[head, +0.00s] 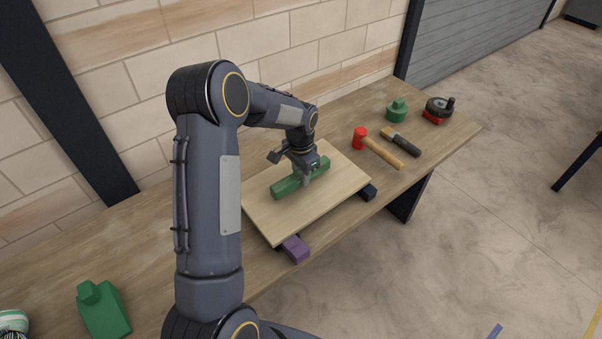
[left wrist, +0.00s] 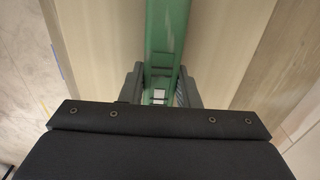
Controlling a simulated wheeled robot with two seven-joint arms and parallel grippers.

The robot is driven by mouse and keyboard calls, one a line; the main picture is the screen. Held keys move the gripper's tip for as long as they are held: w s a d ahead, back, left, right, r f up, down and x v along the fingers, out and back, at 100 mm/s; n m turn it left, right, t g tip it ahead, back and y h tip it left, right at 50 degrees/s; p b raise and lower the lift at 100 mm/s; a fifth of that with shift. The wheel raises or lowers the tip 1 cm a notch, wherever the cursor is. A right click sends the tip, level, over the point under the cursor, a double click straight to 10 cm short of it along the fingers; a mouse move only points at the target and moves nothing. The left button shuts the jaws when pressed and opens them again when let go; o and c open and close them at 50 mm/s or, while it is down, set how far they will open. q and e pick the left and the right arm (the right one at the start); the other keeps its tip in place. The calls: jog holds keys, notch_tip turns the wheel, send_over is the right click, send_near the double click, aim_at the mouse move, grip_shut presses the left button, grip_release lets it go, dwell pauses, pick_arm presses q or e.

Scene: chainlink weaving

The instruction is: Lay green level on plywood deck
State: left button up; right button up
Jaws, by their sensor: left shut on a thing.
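The green level (head: 287,187) is a long bar over the plywood deck (head: 277,221), lying diagonally across its middle. It looks to be at or very near the deck's surface; I cannot tell whether it touches. My left gripper (head: 306,177) is shut on the level, near its middle, from above. In the left wrist view the green level (left wrist: 166,40) runs up between the two fingers (left wrist: 160,92), with the pale deck (left wrist: 225,45) on both sides. My right gripper is not in view.
A red-headed mallet (head: 380,151), a dark-handled tool (head: 401,143), a green container (head: 396,111) and a red and black device (head: 438,110) lie to the right on the workbench (head: 150,235). A green bottle-like object (head: 103,311) lies front left. Purple (head: 296,249) and dark (head: 368,191) blocks show under the deck.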

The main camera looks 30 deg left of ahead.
pick_arm(q)
jog(key=shift+f+b, duration=0.45)
jog(key=shift+f, duration=0.15)
jog(key=o, duration=1.1)
notch_tip(320, 180, up, 7)
jog(key=shift+f+b, duration=0.2)
jog(key=shift+b, duration=0.2)
jog(key=shift+s+r, duration=0.1)
jog(key=shift+r, duration=0.5)
